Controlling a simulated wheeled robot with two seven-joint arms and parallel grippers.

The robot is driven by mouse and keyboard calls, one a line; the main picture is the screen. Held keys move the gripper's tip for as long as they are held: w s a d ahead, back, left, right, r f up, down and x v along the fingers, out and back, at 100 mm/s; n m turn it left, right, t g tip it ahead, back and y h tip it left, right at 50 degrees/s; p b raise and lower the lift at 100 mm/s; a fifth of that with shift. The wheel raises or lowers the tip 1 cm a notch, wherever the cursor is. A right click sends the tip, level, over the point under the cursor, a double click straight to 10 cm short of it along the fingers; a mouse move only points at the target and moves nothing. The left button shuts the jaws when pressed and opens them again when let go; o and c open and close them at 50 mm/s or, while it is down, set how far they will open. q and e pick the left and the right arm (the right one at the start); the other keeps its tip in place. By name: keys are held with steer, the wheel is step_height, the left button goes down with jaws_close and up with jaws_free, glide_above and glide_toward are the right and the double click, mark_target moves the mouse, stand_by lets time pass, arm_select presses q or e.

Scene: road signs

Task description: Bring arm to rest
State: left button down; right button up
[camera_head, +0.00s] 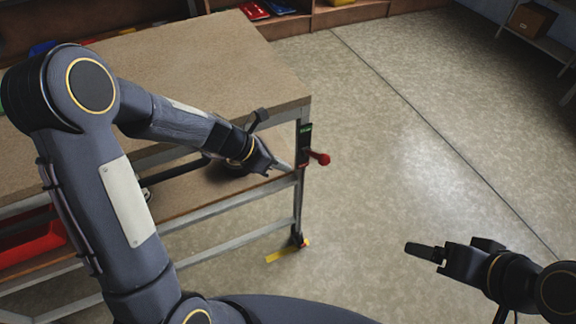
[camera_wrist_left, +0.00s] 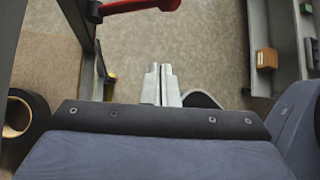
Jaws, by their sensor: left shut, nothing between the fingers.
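My left gripper (camera_head: 284,166) is shut and empty at the right end of the workbench, close to the bench's frame and a red-knobbed crank handle (camera_head: 319,158). In the left wrist view its two pale fingers (camera_wrist_left: 160,85) lie side by side with nothing held. The red handle (camera_wrist_left: 140,5) shows at the top of that view. My right gripper (camera_head: 425,251) hangs over bare floor at the lower right and holds nothing that I can see. Its dark fingers are seen edge-on, so their opening is unclear.
The workbench (camera_head: 215,65) has a bare brown top and metal legs. A red bin (camera_head: 30,243) sits on its lower shelf. A yellow strip (camera_head: 283,254) lies by the bench's foot. Shelves with a cardboard box (camera_head: 531,20) stand at the far right. The floor between is clear.

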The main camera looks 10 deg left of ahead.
stand_by(0.4)
arm_select(q)
steer(key=s+a+r+m+p, duration=0.1)
steer(key=s+a+r+m, duration=0.3)
steer(key=s+r+m, duration=0.75)
steer(key=s+a+r+m+t+y, duration=0.2)
steer(key=s+a+m+y, duration=0.2)
steer(key=s+m, duration=0.8)
steer(key=shift+a+r+m+y+p, duration=0.35)
steer(key=shift+a+m+p, duration=0.1)
steer(key=shift+a+m, duration=0.15)
